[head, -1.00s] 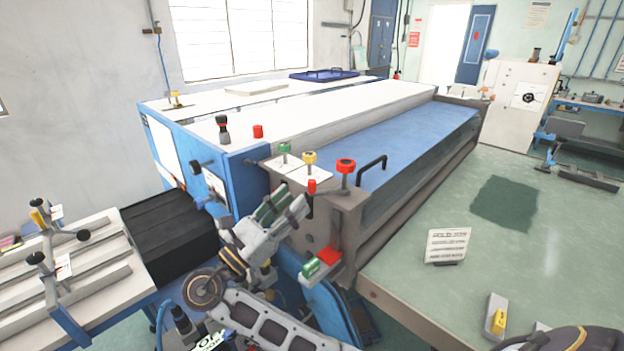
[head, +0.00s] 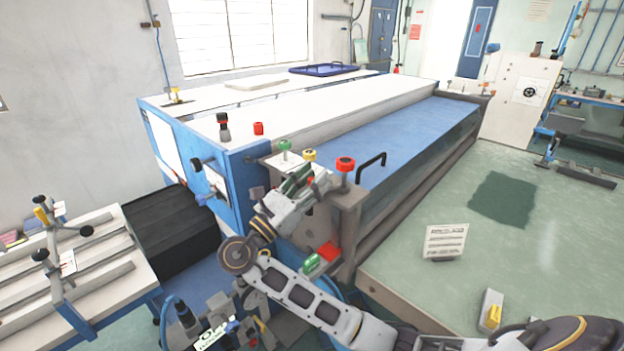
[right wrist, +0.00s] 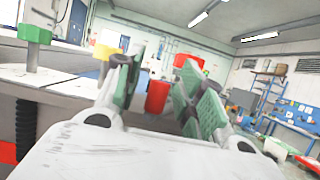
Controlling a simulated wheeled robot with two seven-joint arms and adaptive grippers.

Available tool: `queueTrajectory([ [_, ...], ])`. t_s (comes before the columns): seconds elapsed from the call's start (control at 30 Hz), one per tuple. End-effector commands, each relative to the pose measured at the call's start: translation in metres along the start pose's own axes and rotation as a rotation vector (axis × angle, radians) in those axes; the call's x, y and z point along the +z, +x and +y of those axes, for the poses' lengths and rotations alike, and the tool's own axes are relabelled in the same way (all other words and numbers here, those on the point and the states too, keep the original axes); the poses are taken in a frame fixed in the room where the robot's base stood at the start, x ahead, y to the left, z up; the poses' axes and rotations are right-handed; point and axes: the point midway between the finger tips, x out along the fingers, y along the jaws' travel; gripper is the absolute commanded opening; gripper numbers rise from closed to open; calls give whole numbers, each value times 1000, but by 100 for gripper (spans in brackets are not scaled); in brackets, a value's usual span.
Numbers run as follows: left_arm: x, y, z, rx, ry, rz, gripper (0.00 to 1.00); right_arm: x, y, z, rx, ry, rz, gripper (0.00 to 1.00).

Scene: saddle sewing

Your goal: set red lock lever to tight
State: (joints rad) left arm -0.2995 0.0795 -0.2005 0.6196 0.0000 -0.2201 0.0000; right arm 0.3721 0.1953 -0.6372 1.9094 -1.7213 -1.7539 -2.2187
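A small red lever (head: 310,181) shows at the machine's near end, mostly hidden behind my right gripper (head: 300,184). In the right wrist view the red lever (right wrist: 157,97) stands upright between the two green-padded fingers of my right gripper (right wrist: 158,98). The fingers are apart, with visible gaps at both sides of the lever. I cannot tell the lever's setting, and I see no tight mark. My left gripper cannot be made out in these views.
Green (head: 285,146), yellow (head: 309,155) and red (head: 345,164) knobs stand on the machine's end plate close to the gripper. A black handle (head: 371,165) rises beside them. A green-topped table (head: 530,265) with a sign (head: 445,241) lies to the right.

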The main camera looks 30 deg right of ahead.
Motion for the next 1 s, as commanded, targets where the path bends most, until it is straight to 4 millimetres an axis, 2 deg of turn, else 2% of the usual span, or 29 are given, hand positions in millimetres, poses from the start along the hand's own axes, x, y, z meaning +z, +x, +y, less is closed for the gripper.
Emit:
queueTrajectory([
  [0.07, 0, 0, 0, 0, 0, 0, 60, 0, 0, 0, 0, 0, 0, 38],
  [0.37, 0, 0, 0, 0, 0, 0, 60, 0, 0, 0, 0, 0, 0, 0],
  [0.77, 0, 0, 0, 0, -1, 0, 60, 0, 0, 1, 3, 0, 0, 0],
  [1.0, -1, -1, 0, -1, -1, 1, 60, -1, 2, 10, 28, 10, 1, 0],
])
